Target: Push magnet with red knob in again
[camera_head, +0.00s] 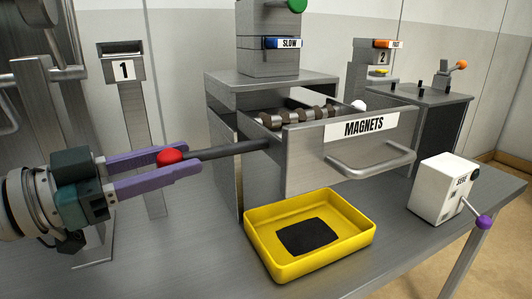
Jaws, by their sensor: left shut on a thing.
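The red knob (170,157) sits at the left end of a dark magnet rod (232,149). The rod sticks out to the left from the side of the metal drawer (315,158) labelled MAGNETS. My left gripper (172,163) comes in from the left, its purple fingers on either side of the red knob, shut on it. The rod's right end goes into the drawer's side and is hidden. My right gripper is not in view.
A yellow tray (262,259) with a dark patch of material in it stands on the table below the drawer. A white box (440,188) with a purple-knobbed lever stands at the right. A post labelled 1 (124,71) stands behind my left gripper.

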